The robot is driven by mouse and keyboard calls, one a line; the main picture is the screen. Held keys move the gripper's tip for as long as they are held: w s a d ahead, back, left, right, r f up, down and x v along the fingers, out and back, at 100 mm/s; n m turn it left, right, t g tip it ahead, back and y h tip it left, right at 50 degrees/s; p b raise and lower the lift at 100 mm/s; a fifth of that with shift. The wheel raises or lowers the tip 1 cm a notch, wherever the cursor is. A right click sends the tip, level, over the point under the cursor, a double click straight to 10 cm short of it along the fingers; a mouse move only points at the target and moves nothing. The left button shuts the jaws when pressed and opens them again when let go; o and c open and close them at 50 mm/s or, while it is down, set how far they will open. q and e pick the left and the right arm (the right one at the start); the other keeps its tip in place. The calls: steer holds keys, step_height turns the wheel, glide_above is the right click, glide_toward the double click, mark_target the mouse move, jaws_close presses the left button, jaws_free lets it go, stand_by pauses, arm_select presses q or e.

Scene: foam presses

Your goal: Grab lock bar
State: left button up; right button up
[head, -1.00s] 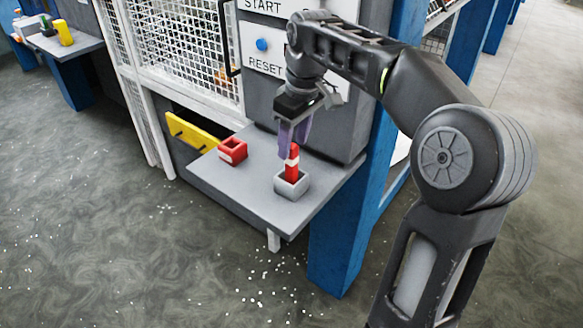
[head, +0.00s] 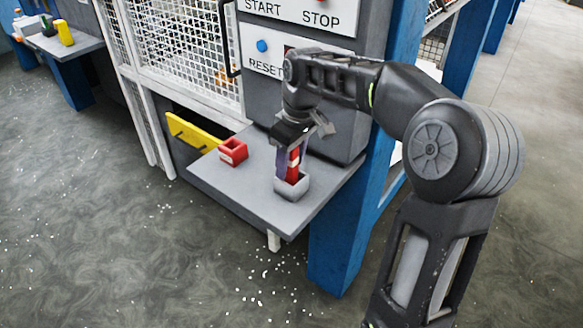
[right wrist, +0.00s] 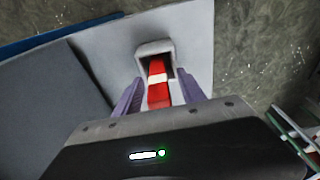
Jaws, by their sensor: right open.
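The lock bar (head: 294,166) is red with a white band. It stands upright in a light grey square holder (head: 291,189) on the grey shelf. My right gripper (head: 288,163) points down over it, with its purple fingers on either side of the bar. In the right wrist view the lock bar (right wrist: 158,84) sits between the two open fingers (right wrist: 160,92), with a gap visible on each side. The bar's lower end is hidden inside the holder (right wrist: 153,48). My left gripper is not in view.
A red open box (head: 233,152) stands on the grey shelf (head: 240,185) left of the holder. A yellow bar (head: 194,131) is mounted by the mesh guard (head: 185,50). A control panel with a blue RESET button (head: 262,46) rises behind the arm.

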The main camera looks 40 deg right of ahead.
steer(key=shift+c, duration=0.5)
jaws_close()
stand_by(1.2)
